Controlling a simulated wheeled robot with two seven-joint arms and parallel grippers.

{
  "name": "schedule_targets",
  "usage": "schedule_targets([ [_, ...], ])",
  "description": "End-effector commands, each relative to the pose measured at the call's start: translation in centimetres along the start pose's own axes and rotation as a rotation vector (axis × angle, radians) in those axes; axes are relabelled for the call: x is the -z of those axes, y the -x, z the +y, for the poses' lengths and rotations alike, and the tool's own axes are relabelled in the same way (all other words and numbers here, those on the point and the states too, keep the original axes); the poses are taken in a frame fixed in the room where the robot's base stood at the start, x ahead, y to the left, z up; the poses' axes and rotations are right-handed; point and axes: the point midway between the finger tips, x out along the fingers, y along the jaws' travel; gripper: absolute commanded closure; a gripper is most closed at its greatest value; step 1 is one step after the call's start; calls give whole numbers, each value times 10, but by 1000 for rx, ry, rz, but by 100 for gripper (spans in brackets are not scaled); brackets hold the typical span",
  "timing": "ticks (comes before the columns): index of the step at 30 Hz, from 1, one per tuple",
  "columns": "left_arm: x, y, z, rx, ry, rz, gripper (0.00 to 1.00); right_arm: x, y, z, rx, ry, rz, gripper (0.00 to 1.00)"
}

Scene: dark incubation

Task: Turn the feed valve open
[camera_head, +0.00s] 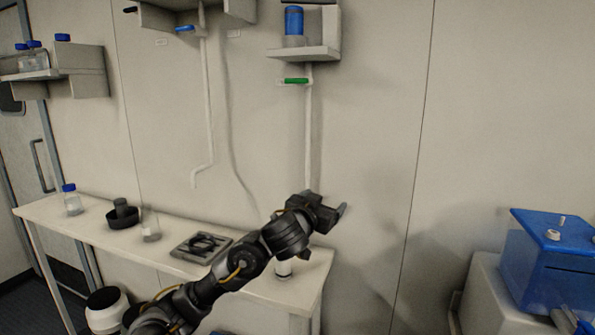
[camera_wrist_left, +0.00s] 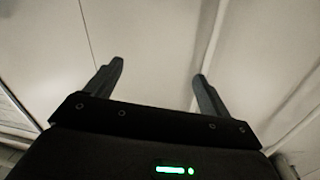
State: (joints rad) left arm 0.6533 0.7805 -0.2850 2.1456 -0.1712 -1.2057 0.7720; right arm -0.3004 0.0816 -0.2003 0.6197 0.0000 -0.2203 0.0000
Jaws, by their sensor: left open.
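Two valve levers show in the head view. A green lever (camera_head: 296,81) lies sideways on a pale vertical pipe (camera_head: 309,130) below a small wall shelf. A blue lever (camera_head: 186,29) sits on another pale pipe (camera_head: 207,100) further left. I cannot tell which of them is the feed valve. My left gripper (camera_head: 336,208) is well below the green lever, near the pipe's lower part and above the bench's right end. In the left wrist view the left gripper (camera_wrist_left: 158,77) is open and empty, facing the wall panels. No lever shows there. My right gripper is not in view.
A blue-topped container (camera_head: 293,24) stands on the wall shelf (camera_head: 304,53). The white bench (camera_head: 70,222) holds a blue-capped bottle (camera_head: 72,200), a black dish (camera_head: 122,216) and a dark plate device. A blue box (camera_head: 560,262) stands at right. The wall right of the pipe is clear.

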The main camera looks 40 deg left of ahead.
Motion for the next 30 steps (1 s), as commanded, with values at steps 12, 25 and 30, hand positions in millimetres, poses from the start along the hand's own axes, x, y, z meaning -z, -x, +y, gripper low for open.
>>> schedule_targets([
  [12, 223, 29, -133, 150, 140, 399, 18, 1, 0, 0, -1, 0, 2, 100],
  [25, 242, 13, -143, 154, 151, 415, 18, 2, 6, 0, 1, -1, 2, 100],
  [30, 257, -16, -150, 156, 151, 415, 18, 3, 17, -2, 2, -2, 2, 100],
])
